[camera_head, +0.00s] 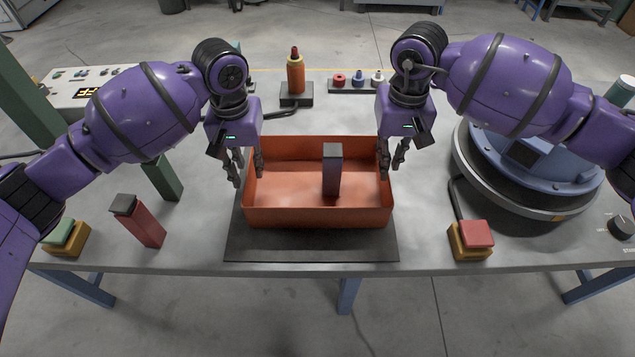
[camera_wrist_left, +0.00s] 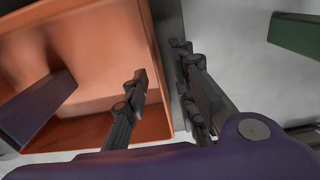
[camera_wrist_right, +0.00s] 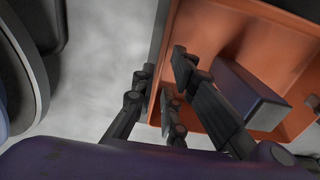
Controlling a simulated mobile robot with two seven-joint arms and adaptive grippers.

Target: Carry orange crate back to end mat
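The orange crate (camera_head: 300,217) sits on a dark mat (camera_head: 312,246) at the front middle of the table. My left gripper (camera_head: 246,174) is open astride the crate's left wall; the left wrist view shows fingers (camera_wrist_left: 165,85) on both sides of the wall with a gap. My right gripper (camera_head: 391,163) is open astride the right wall; the right wrist view shows its fingers (camera_wrist_right: 160,85) apart, inside and outside the crate. Whether any finger touches the wall I cannot tell.
A red block with a dark top (camera_head: 142,223) and a green button box (camera_head: 66,237) are at left. A red button box (camera_head: 471,239) and a round blue turntable (camera_head: 530,170) are at right. An orange bottle (camera_head: 295,75) stands behind the crate.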

